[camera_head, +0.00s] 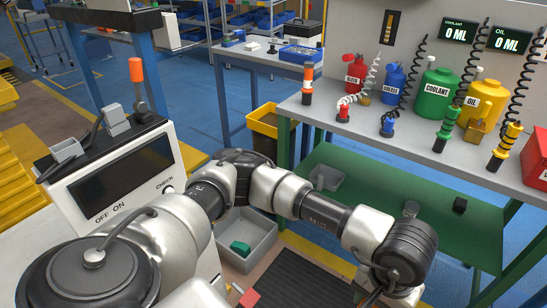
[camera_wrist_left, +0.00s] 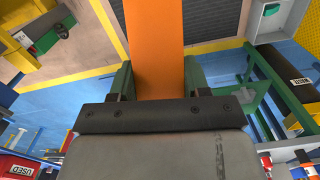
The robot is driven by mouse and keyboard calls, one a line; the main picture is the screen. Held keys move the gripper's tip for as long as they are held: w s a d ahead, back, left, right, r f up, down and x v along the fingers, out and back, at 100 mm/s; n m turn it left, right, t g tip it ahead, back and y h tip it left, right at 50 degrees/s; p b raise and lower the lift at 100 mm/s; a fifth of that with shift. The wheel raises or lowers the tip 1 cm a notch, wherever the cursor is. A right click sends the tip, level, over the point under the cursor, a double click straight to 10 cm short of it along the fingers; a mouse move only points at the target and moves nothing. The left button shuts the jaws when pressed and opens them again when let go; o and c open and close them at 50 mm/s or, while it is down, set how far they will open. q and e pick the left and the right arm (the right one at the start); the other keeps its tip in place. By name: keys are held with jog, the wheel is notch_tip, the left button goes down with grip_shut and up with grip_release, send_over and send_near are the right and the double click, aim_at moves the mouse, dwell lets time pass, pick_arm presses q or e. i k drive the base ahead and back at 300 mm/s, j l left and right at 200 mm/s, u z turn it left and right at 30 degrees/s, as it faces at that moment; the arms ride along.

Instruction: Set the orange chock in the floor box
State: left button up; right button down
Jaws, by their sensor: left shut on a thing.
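My left gripper (camera_wrist_left: 157,82) is shut on the orange chock (camera_wrist_left: 158,40). The chock stands out between the two green-edged fingers, and its far end leaves the top of the left wrist view. In the head view my left arm reaches across to the lower right; its gripper is mostly cut off at the bottom edge and the chock does not show. The grey floor box (camera_head: 264,251) stands on the floor left of my forearm, with a green piece (camera_head: 240,248) inside. In the left wrist view the floor box (camera_wrist_left: 292,22) is at the top right, apart from the chock. My right gripper is not in view.
A dark ribbed mat (camera_head: 290,280) lies right of the box. A green bench shelf (camera_head: 340,205) with a small grey tray (camera_head: 326,177) is beyond my forearm. A yellow bin (camera_head: 265,123) stands behind, and a console (camera_head: 115,175) with a dark screen is at left.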

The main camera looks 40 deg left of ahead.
aim_at(246, 237)
jog(key=i+u, duration=0.35)
jog(key=i, duration=0.15)
jog(key=i+u, duration=0.3)
jog(key=i, duration=0.15)
jog(key=i+l+u, duration=0.2)
jog(key=i+u, duration=0.15)
jog(key=i, duration=0.15)
